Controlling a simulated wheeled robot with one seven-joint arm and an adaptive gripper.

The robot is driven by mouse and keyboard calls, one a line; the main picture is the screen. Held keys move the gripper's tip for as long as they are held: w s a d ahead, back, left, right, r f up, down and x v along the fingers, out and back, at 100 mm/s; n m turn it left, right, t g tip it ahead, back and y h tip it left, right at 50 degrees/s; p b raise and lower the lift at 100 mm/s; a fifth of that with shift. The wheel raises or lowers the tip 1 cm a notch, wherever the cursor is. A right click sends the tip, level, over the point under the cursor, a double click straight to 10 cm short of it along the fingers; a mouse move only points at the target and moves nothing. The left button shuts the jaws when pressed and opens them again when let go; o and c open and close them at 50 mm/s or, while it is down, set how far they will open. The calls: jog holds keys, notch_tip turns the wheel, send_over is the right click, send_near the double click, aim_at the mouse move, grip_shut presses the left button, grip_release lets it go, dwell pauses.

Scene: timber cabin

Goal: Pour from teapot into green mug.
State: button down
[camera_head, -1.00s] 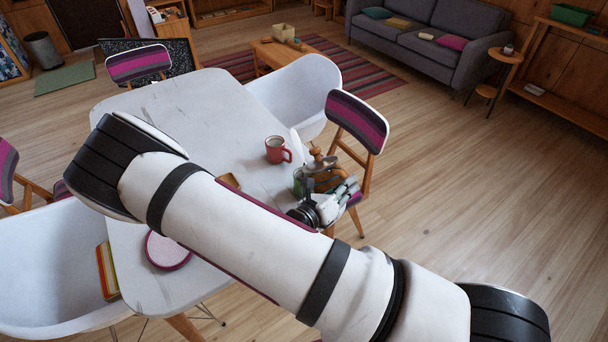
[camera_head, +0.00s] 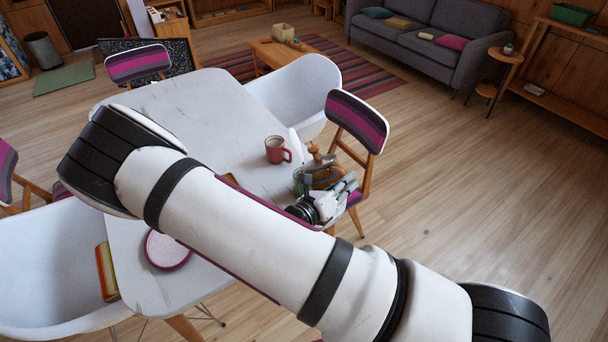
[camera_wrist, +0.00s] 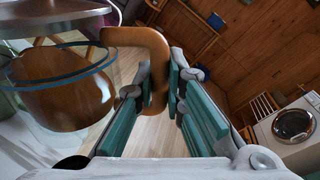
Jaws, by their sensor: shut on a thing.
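The teapot (camera_wrist: 58,75) has a clear glass body and a brown handle (camera_wrist: 155,42). In the wrist view, my gripper (camera_wrist: 161,88) has its teal-padded fingers closed on either side of the handle. In the head view, the teapot's brown parts (camera_head: 322,170) show beside my gripper (camera_head: 342,190), over the table's right edge. A bit of green, seemingly the green mug (camera_head: 298,180), shows just left of it, mostly hidden. I cannot tell whether liquid is flowing or whether the teapot touches the mug.
A red mug (camera_head: 277,150) stands on the white table (camera_head: 200,105) just behind the teapot. A striped chair (camera_head: 356,122) is close at the right edge. A pink-rimmed round plate (camera_head: 167,250) lies at front left. My arm hides the table's middle.

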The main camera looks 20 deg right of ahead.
aim_at(339, 169)
jog(key=shift+w+a+r+n+g+b, duration=0.2)
jog(key=shift+w+r+n+b, duration=0.1)
jog(key=shift+w+r+n, duration=0.4)
jog(key=shift+w+a+r+n+g+b, duration=0.1)
jog(key=shift+w+a+r+n+b, duration=0.2)
jog(key=shift+r, duration=0.6)
dwell(6.4)
